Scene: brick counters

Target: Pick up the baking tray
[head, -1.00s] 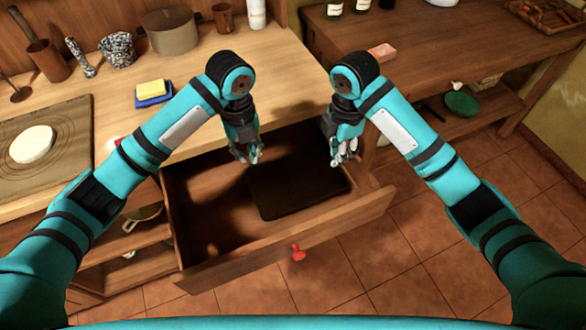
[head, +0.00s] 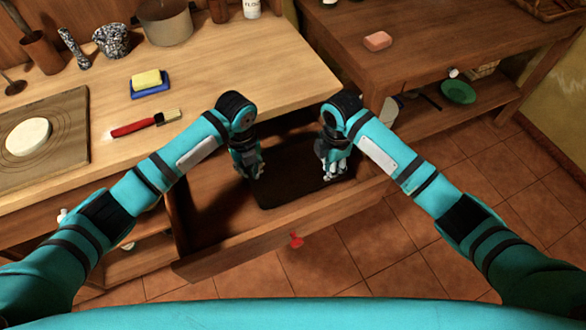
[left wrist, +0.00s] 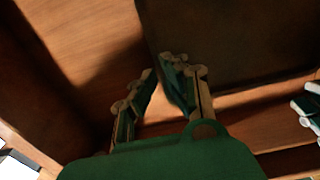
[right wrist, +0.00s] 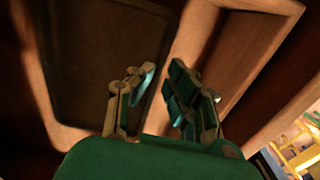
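The dark, flat, rectangular baking tray (head: 293,182) lies in the open wooden drawer (head: 240,236). My left gripper (head: 254,174) is low in the drawer at the tray's left edge. My right gripper (head: 337,168) is at the tray's right edge. In the left wrist view the tray (left wrist: 235,40) is at the upper right, and the fingers (left wrist: 159,78) are parted by a narrow gap near its edge. In the right wrist view the tray (right wrist: 95,60) is on the left, and the fingers (right wrist: 158,82) are parted near its edge. I cannot tell whether any finger touches it.
The wooden counter (head: 255,75) overhangs the drawer's back. A side table (head: 440,45) stands at right.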

